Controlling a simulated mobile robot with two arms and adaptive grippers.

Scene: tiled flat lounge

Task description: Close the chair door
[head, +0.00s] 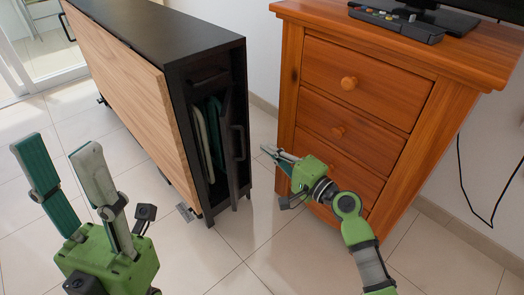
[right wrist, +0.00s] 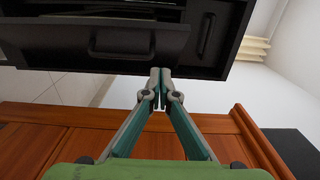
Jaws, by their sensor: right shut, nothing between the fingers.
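The black cabinet (head: 160,28) has a wooden side panel and a narrow end facing me. Its narrow black chair door (head: 241,172), with a vertical bar handle (head: 237,142), stands ajar at the right edge of that end. Folded chairs (head: 203,138) show in the opening. The door handle also shows in the right wrist view (right wrist: 205,36). My right gripper (head: 267,152) is shut and empty, just right of the door; its fingertips (right wrist: 160,74) meet in front of the cabinet's edge, and contact cannot be told. My left gripper (head: 58,148) is open and empty at lower left.
An orange wooden drawer unit (head: 350,85) stands right of the cabinet, close to my right gripper. A remote (head: 395,22) and a black screen stand (head: 445,18) are on it. A narrow gap separates the furniture. The tiled floor (head: 215,250) in front is clear.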

